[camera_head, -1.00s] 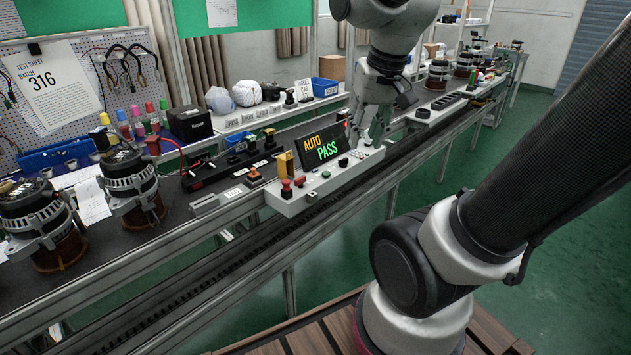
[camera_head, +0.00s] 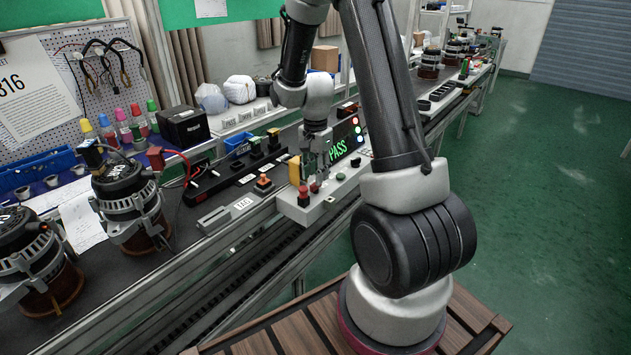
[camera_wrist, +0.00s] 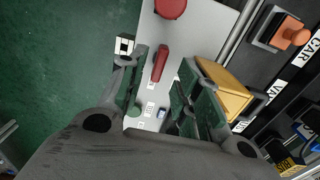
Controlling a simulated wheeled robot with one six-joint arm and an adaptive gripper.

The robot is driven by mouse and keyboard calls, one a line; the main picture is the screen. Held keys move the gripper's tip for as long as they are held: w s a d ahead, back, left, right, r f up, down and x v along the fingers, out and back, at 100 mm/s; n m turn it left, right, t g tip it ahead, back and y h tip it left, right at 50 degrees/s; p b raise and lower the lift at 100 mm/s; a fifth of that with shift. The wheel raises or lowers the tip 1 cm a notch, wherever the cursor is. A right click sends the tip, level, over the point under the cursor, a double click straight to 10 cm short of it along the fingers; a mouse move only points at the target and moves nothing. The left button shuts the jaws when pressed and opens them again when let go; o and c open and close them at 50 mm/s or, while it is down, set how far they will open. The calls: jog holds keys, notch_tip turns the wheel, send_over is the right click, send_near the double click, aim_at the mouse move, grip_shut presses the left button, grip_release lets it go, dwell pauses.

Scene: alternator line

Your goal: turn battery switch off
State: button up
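A light control box (camera_head: 325,194) stands on the line. It carries a red round button (camera_head: 303,193), a red lever (camera_head: 314,187), a yellow block (camera_head: 293,169) and a lit display reading PASS (camera_head: 339,150). No label in view names the battery switch; the red lever may be it. My gripper (camera_head: 318,172) points down over the box. In the wrist view my gripper (camera_wrist: 165,82) is open, and the red lever (camera_wrist: 160,63) shows between its fingers, with no clear contact. The red button (camera_wrist: 171,7) lies beyond, and the yellow block (camera_wrist: 222,90) is close beside the right finger.
An orange switch on a black base (camera_head: 263,185) sits left of the box; it shows top right in the wrist view (camera_wrist: 290,33). A black strip with cables (camera_head: 210,181) and alternators (camera_head: 130,205) stand further left. The green floor (camera_head: 530,200) is open at right.

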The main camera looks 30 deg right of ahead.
aim_at(316, 187)
jog(key=shift+f, duration=1.65)
grip_shut()
